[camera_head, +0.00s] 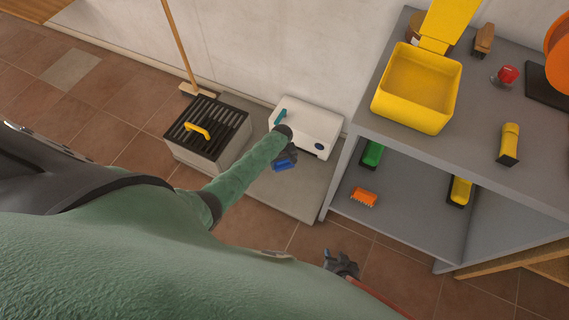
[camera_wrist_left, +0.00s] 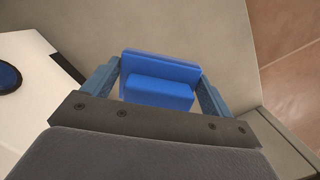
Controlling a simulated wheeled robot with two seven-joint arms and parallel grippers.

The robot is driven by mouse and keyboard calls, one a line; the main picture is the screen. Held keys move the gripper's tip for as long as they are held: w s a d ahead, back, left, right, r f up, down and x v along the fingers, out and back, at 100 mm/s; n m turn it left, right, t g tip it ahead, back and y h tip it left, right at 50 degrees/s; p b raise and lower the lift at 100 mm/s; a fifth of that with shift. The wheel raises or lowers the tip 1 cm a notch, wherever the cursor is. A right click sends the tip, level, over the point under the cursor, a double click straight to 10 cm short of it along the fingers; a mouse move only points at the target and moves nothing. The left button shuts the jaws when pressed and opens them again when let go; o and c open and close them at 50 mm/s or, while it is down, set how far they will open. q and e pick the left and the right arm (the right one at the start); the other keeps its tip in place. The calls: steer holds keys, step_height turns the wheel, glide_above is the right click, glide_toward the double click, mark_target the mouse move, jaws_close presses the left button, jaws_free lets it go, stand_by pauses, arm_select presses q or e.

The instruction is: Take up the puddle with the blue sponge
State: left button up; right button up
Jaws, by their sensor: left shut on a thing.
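The blue sponge (camera_head: 283,165) is in my left gripper (camera_head: 286,158), over the light grey mat in front of the white box. In the left wrist view the blue sponge (camera_wrist_left: 158,80) sits between the two fingers of my left gripper (camera_wrist_left: 160,88), which are shut on it. I cannot make out the puddle in either view.
A white box (camera_head: 308,127) stands on the grey mat (camera_head: 290,195). A grey shelf (camera_head: 360,130) stands right, holding a yellow bin (camera_head: 415,112) and an orange brush (camera_head: 364,197).

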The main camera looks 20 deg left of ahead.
arm_select(q)
steer(key=shift+r, duration=0.4)
steer(key=shift+f, duration=0.1)
arm_select(e)
steer(key=shift+r, duration=0.4)
steer(key=shift+s, duration=0.1)
arm_select(q)
steer(key=shift+s+p, duration=0.7)
steer(key=shift+p, duration=0.1)
steer(key=s+p, duration=0.3)
steer(key=s, duration=0.1)
steer(key=shift+d, duration=0.15)
arm_select(e)
step_height(320, 180, up, 4)
steer(key=shift+d+r, duration=0.1)
